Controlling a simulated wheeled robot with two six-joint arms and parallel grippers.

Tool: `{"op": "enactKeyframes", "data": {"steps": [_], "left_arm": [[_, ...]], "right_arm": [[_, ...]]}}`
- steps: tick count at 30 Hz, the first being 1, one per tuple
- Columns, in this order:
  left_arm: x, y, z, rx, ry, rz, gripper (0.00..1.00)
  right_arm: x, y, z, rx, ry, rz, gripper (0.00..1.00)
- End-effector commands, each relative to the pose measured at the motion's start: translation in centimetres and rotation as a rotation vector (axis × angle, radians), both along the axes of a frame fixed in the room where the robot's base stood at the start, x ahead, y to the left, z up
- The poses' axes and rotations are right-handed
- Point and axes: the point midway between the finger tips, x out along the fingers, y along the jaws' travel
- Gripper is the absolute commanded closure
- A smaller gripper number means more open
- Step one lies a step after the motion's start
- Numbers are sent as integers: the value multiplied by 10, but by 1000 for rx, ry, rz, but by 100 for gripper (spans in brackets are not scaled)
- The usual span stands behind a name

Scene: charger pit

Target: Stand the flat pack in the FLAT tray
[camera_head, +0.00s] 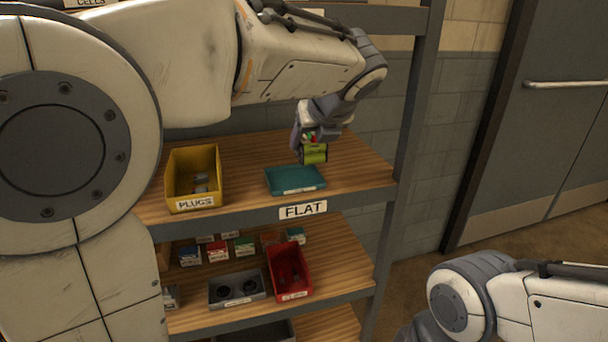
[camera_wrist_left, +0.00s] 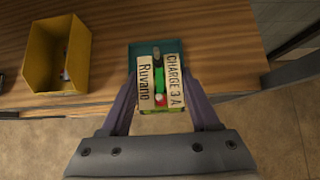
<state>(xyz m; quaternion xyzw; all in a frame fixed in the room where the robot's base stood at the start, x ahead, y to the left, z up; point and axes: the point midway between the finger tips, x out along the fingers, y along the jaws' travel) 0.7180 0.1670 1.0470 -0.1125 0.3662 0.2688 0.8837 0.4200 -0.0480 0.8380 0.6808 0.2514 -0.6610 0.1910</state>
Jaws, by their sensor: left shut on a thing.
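The flat pack (camera_head: 315,155) is a small block with a green face in the head view. In the left wrist view the pack (camera_wrist_left: 173,78) shows pale sides reading "Ruvano" and "CHARGE 3 A", with green and red parts between them. My left gripper (camera_head: 311,142) is shut on it, with one finger on each side. The teal FLAT tray (camera_head: 295,181) lies on the upper shelf board, nearer the front edge. In the left wrist view the pack partly covers the tray (camera_wrist_left: 134,50). I cannot tell the exact gap between them. My right gripper is out of view.
A yellow PLUGS bin (camera_head: 193,166) stands left of the tray. A FLAT label (camera_head: 303,210) is on the shelf edge. A shelf post (camera_head: 410,110) rises at the right. The lower shelf holds a red bin (camera_head: 289,268), a grey holder (camera_head: 237,288) and several small boxes.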

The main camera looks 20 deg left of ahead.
Motion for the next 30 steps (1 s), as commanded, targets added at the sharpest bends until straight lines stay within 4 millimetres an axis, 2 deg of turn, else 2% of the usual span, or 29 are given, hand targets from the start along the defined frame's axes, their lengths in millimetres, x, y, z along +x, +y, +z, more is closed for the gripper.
{"op": "enactKeyframes", "data": {"steps": [6, 12, 19, 26, 30], "left_arm": [[38, 36, -32, 2, 0, 7, 100], [63, 57, -50, 2, -2, 4, 100], [69, 62, -62, 1, -2, 1, 100], [69, 61, -94, 2, -1, 1, 100], [69, 61, -94, 0, -4, 1, 100]], "right_arm": [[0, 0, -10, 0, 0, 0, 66], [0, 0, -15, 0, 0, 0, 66], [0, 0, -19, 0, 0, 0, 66], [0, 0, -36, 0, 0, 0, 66], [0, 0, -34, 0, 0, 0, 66]]}}
